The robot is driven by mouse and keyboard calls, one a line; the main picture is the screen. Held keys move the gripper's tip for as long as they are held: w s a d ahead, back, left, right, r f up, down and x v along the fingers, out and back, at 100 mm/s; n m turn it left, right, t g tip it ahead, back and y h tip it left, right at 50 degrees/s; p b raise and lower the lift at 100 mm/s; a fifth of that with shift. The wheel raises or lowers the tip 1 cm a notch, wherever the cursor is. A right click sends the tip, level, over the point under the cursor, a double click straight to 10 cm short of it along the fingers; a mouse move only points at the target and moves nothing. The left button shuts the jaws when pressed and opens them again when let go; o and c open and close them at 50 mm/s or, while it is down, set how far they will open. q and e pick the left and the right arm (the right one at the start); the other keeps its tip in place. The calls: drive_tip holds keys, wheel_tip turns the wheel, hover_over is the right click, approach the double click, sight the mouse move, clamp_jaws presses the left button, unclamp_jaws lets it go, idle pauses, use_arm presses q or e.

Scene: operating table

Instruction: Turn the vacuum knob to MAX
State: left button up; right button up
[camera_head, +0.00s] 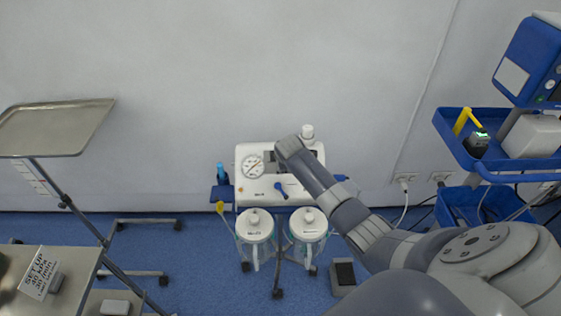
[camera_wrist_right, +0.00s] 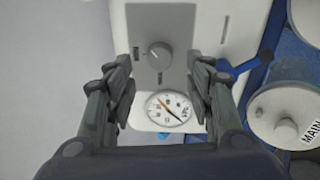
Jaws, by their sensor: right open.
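The suction unit (camera_head: 244,196) is a white box against the wall, with a round dial gauge (camera_head: 252,167) on its face. My right gripper (camera_wrist_right: 164,62) is open, one finger on each side of the knob, with a visible gap to both. I cannot tell how far its tips are from the panel. In the head view my right arm reaches in from the lower right and hides the knob. My left gripper is not in view.
A blue lever (camera_head: 281,190) sits on the unit's front, close to the right finger in the wrist view (camera_wrist_right: 238,69). Two lidded canisters, left (camera_head: 255,226) and right (camera_head: 307,225), hang below. A metal tray stand (camera_head: 60,128) is at left, a blue cart (camera_head: 470,165) at right.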

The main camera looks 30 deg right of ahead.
drive_tip(key=x, duration=0.3)
drive_tip(key=shift+f, duration=0.15)
drive_tip(key=shift+b+x, duration=0.4)
drive_tip(key=shift+x, duration=0.4)
drive_tip(key=shift+w+d, duration=0.1)
drive_tip(key=c, duration=1.1)
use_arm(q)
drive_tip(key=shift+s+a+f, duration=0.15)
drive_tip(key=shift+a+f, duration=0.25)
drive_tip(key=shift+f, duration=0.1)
use_arm(e)
drive_tip(key=shift+o, duration=0.2)
